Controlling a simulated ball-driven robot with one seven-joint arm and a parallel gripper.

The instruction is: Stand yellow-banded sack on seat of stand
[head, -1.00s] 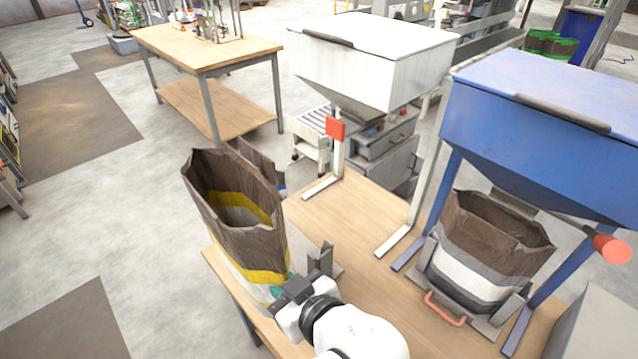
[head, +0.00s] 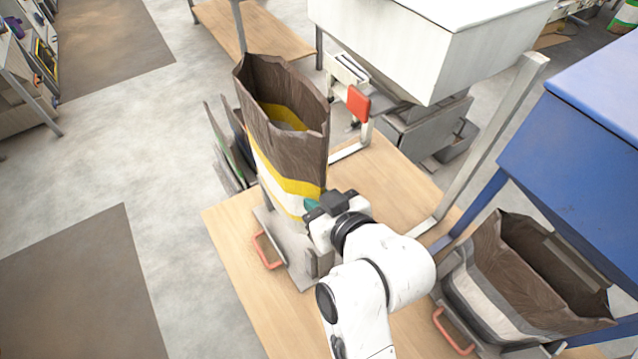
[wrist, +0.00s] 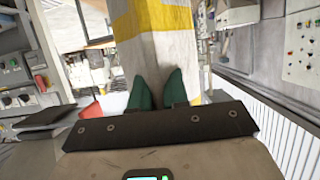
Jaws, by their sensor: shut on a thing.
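The yellow-banded sack (head: 285,165) is open-topped, brown above and white below, and stands upright in the head view. My gripper (head: 313,207) is shut on its lower right side; the green fingers (wrist: 157,88) pinch the white and yellow sack (wrist: 157,45) in the wrist view. The grey stand (head: 293,262) with a red handle is on the wooden table, directly below and around the sack's lower end. The sack's base is partly hidden, and I cannot tell whether it touches the seat.
A brown sack with a grey band (head: 530,275) sits in another stand under the blue hopper (head: 580,140) at right. A white hopper (head: 420,45) with a red paddle (head: 358,103) stands behind. The table (head: 235,235) is bare at its left corner.

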